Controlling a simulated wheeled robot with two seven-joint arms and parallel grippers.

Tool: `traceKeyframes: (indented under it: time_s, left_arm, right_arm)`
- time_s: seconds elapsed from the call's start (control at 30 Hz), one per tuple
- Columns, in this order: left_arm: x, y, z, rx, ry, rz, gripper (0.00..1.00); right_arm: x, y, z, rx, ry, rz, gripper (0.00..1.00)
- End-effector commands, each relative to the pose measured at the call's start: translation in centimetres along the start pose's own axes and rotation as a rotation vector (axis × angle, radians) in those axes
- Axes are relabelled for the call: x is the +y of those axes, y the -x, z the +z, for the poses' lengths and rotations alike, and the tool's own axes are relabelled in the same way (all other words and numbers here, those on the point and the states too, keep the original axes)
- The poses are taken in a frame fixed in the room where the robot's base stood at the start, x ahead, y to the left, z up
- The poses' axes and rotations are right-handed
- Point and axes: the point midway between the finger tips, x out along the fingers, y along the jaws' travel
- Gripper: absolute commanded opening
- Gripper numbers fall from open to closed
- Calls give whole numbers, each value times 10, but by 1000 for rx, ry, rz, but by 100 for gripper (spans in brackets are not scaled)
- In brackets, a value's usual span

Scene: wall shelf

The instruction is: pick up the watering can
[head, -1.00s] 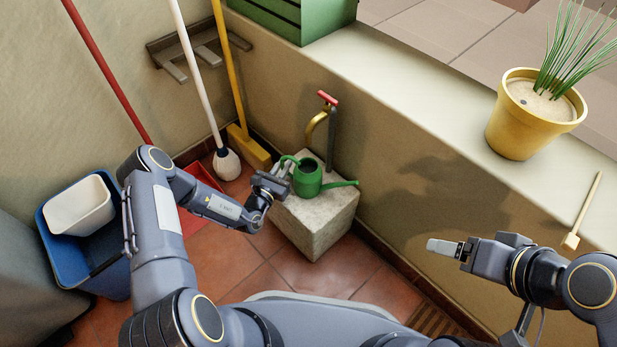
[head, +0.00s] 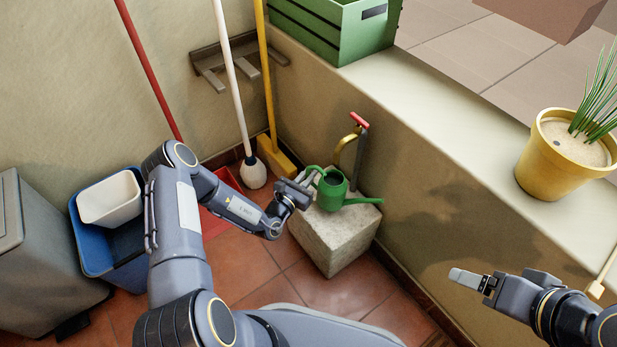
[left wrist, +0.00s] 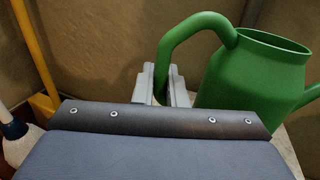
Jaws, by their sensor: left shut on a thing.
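The green watering can (head: 333,192) is at the stone block (head: 342,240) below the tap, its spout pointing right. I cannot tell whether its base touches the block or is slightly above it. My left gripper (head: 307,181) is shut on the can's handle, on the left side of the can. In the left wrist view the handle (left wrist: 180,45) curves down between the fingers (left wrist: 163,88), and the can's body (left wrist: 250,80) stands to the right. My right gripper (head: 468,279) is away from the can, at the lower right; its jaw opening is unclear.
A tap (head: 359,124) rises close behind the can. A yellow broom (head: 268,100) and a white-handled mop (head: 235,90) stand left of it. A ledge (head: 450,120) carries a yellow plant pot (head: 555,165) and a green crate (head: 340,30). A blue bin (head: 95,245) stands at left.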

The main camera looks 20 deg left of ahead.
Motion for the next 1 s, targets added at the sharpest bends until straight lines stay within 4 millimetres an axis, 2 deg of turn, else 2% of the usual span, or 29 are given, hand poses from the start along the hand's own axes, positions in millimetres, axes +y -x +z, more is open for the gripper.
traceKeyframes:
  time_s: [0.03, 0.53, 1.0]
  left_arm:
    - [0, 5, 9, 0, 4, 0, 0]
    - [-4, 46, 59, -2, 4, 1, 0]
    - [-9, 98, 80, 0, 4, 1, 0]
  right_arm:
    - [-3, 6, -3, 0, 0, 0, 78]
    - [-14, 31, -16, 0, 0, 0, 78]
    - [-21, 47, -24, 0, 0, 0, 78]
